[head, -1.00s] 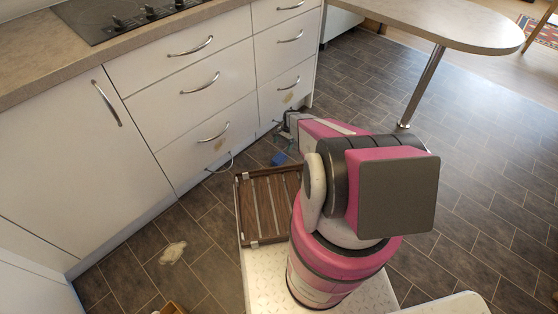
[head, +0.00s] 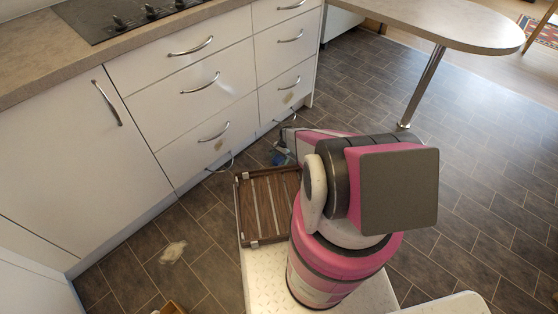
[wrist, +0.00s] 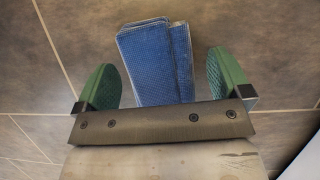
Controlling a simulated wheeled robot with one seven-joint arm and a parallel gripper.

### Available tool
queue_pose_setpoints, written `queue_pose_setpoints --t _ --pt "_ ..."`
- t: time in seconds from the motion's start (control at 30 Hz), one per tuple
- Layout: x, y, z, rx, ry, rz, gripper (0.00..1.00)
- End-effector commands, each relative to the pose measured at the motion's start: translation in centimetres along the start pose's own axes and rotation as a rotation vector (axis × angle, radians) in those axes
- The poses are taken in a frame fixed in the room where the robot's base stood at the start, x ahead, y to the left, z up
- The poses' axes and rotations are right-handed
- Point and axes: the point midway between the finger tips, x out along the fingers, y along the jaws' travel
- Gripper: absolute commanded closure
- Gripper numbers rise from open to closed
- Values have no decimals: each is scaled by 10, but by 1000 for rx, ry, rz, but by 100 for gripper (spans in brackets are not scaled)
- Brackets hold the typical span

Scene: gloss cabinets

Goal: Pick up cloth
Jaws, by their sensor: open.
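A folded blue cloth (wrist: 147,62) lies on the tiled floor in the wrist view, between and just ahead of my gripper's green fingers. My gripper (wrist: 167,78) is open, one finger to each side of the cloth, with a gap on both sides. I cannot tell how high the fingers are above the floor. In the head view, a small patch of the blue cloth (head: 279,159) shows by the end of my arm, near the foot of the drawers. The rest of the cloth and the fingers are mostly hidden there.
White drawers (head: 205,140) with metal handles stand left of the cloth. A slatted wooden tray (head: 268,205) is in front of my arm. A pale patch (head: 173,252) lies on the floor at lower left. The floor to the right is clear around the table leg (head: 422,88).

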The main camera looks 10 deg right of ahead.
Motion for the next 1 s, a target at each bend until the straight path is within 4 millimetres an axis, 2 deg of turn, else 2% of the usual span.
queue_pose_setpoints --t 0.97,1.0 --pt "4 0 -2 0 1 -1 4" --pt "4 0 -2 0 0 -1 14"
